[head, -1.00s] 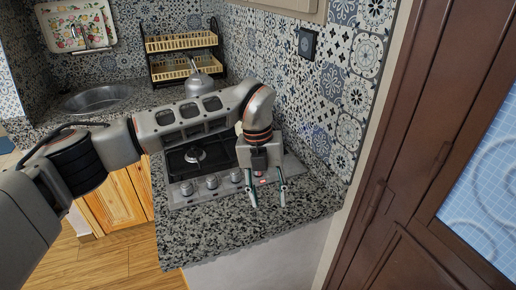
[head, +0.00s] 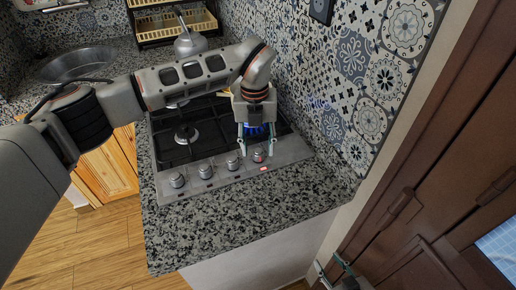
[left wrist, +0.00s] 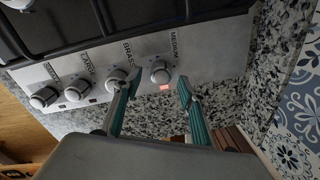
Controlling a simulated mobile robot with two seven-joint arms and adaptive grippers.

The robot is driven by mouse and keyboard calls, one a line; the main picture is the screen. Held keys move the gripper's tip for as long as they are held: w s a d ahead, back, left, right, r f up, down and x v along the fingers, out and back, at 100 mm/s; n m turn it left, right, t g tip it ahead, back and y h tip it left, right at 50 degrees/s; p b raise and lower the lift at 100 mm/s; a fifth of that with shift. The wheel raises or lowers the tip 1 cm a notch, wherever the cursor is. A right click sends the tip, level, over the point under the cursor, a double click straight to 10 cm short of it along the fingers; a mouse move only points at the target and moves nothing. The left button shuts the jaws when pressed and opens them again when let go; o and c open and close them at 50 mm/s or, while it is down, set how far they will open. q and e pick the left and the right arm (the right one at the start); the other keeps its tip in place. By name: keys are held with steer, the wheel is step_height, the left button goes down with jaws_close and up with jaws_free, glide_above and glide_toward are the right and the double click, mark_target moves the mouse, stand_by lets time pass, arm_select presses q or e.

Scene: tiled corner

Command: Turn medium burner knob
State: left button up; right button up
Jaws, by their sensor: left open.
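The medium burner knob (head: 258,155) is the rightmost of the round silver knobs on the hob's front panel. The left wrist view shows this knob (left wrist: 160,72) beside the word MEDIUM, with a small red light below it. My left gripper (head: 257,147) is open, pointing down at the knob. Its teal fingers (left wrist: 158,80) stand either side of the knob, apparently apart from it. A blue flame (head: 254,128) shows behind the fingers at the right burner, partly hidden by my gripper. My right gripper (head: 331,267) is at the bottom edge, partly cut off, its fingers apart.
The hob (head: 220,168) has several other knobs left of the medium one. The speckled counter (head: 240,215) is bare in front. A tiled wall (head: 350,95) is close on the right, beside a brown door (head: 450,170).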

arm_select(q)
steer(key=shift+f, duration=1.1)
arm_select(e)
steer(key=shift+d+f, duration=0.25)
steer(key=shift+d, duration=0.05)
arm_select(q)
steer(key=c, duration=1.1)
arm_select(e)
steer(key=shift+r, duration=0.2)
steer(key=shift+w, duration=0.1)
